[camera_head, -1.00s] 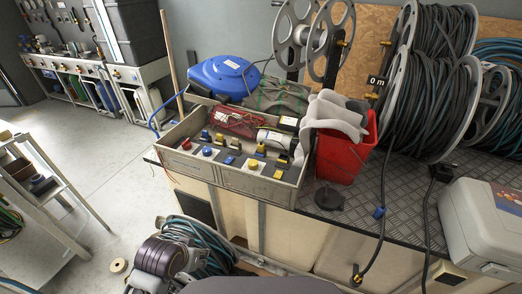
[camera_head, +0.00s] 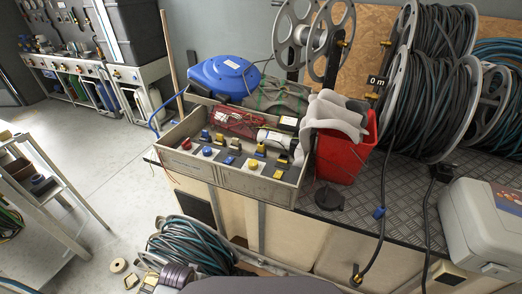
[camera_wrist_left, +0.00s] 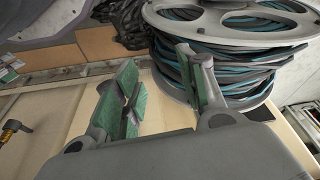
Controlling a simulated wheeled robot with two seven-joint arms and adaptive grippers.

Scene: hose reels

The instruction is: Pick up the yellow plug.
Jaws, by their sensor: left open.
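Several small yellow pieces sit in an open grey tray (camera_head: 228,178) on the bench in the head view. A yellow round-topped plug (camera_head: 253,163) is near the tray's front right, and a yellow block-like plug (camera_head: 261,149) is just behind it. I cannot tell which is meant. In the left wrist view my left gripper (camera_wrist_left: 160,78) is open, with green pads and nothing between them, beside a reel of dark and teal hose (camera_wrist_left: 225,55). No yellow plug shows there. Only part of my left arm shows at the head view's bottom edge. My right gripper is out of view.
Blue and red plugs share the tray. A red bin (camera_head: 343,158) holding grey pieces stands right of it, and a blue case (camera_head: 224,78) behind. Large hose reels (camera_head: 430,105) and a grey box (camera_head: 482,225) fill the right. Coiled hose (camera_head: 188,240) lies on the floor.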

